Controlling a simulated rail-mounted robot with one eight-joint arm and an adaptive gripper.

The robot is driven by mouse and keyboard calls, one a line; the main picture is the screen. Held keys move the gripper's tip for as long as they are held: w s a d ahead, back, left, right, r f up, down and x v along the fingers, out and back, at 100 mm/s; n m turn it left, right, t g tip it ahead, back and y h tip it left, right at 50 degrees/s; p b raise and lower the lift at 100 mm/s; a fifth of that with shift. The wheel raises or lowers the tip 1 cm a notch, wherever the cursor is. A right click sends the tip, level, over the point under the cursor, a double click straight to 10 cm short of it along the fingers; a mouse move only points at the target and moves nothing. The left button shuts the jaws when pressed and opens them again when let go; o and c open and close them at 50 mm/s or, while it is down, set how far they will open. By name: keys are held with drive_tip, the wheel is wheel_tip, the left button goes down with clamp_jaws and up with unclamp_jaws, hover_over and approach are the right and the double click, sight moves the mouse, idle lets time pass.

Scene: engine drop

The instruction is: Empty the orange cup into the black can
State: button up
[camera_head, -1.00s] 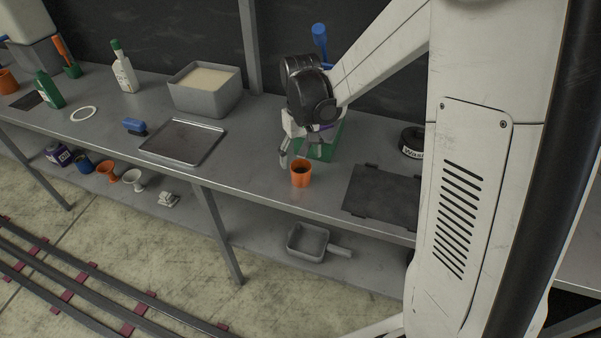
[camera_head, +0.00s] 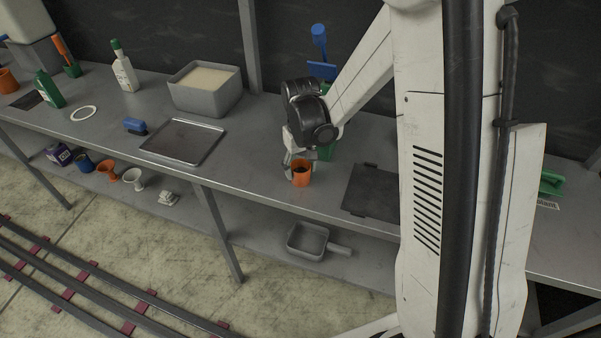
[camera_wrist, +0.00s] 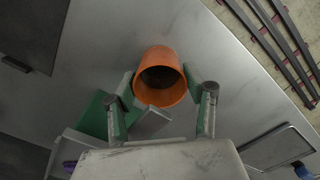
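The orange cup (camera_head: 302,174) stands upright on the bench near its front edge. It also shows in the wrist view (camera_wrist: 160,78), with its mouth toward the camera and a dark inside; I cannot make out its contents. My gripper (camera_head: 297,163) is low beside the cup. In the wrist view my gripper's fingers (camera_wrist: 159,88) lie one on each side of the cup, close to its wall, and look open around it. I cannot see a firm grip. The black can is hidden behind my own column in the current head view.
A green object (camera_head: 326,152) stands just behind my gripper. A dark flat plate (camera_head: 368,192) lies right of the cup. A metal tray (camera_head: 183,142), a blue-handled brush (camera_head: 135,126) and a grey bin (camera_head: 206,90) are to the left. Bare bench lies between tray and cup.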

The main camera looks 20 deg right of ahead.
drive_tip(key=c, duration=0.8)
drive_tip(key=shift+r, duration=0.2)
drive_tip(key=shift+r, duration=0.55)
drive_tip(key=s+a+b, duration=0.3)
drive_tip(key=s+a, duration=0.8)
drive_tip(key=s, duration=0.3)
drive_tip(key=shift+s+a, duration=0.1)
drive_tip(key=o, duration=0.7)
drive_tip(key=c, duration=0.6)
